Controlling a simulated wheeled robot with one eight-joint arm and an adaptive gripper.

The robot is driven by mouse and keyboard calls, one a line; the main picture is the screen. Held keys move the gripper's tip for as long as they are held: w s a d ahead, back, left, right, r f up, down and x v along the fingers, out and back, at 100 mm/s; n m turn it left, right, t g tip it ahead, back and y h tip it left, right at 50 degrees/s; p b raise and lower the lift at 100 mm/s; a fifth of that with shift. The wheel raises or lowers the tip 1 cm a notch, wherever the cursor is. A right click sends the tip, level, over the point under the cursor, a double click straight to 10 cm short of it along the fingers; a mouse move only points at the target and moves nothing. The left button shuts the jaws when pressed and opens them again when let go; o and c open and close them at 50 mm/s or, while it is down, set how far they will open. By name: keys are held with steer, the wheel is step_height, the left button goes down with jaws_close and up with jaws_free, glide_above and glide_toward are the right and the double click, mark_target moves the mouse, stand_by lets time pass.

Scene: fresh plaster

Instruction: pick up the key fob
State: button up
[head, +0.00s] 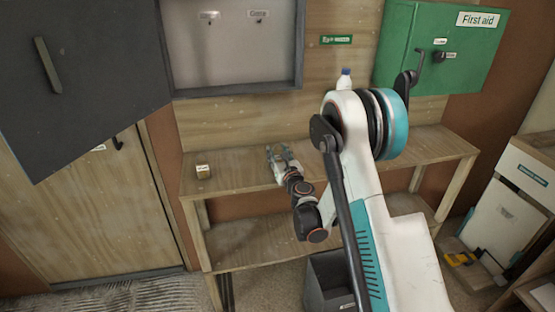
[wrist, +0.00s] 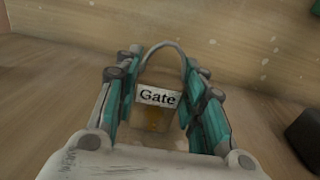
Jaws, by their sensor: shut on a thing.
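A small thing with a white label reading "Gate" and a grey loop, which I take for the key fob (wrist: 157,98), sits between the teal fingers of my gripper (wrist: 160,108) in the wrist view. It has a yellow-brown part below the label. My gripper is shut on it. In the head view my gripper (head: 280,157) is at the wooden bench, near its middle. The fob is too small to make out there. I cannot tell whether it touches the bench top.
A small tan block with a white label (head: 203,172) stands on the wooden bench (head: 235,165) at left. A white bottle with a blue cap (head: 345,80) shows behind my arm. A green First aid cabinet (head: 440,50) and an open grey wall cabinet (head: 235,45) hang above. A dark object (wrist: 306,135) is at right.

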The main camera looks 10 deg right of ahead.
mark_target(278, 152)
steer(key=shift+r, duration=0.1)
step_height(278, 152, up, 19)
steer(key=p, duration=0.7)
steer(key=s+m+h, duration=0.1)
steer(key=s, duration=1.1)
steer(key=shift+f+h, duration=0.3)
steer(key=shift+f, duration=0.15)
steer(key=shift+r, duration=0.1)
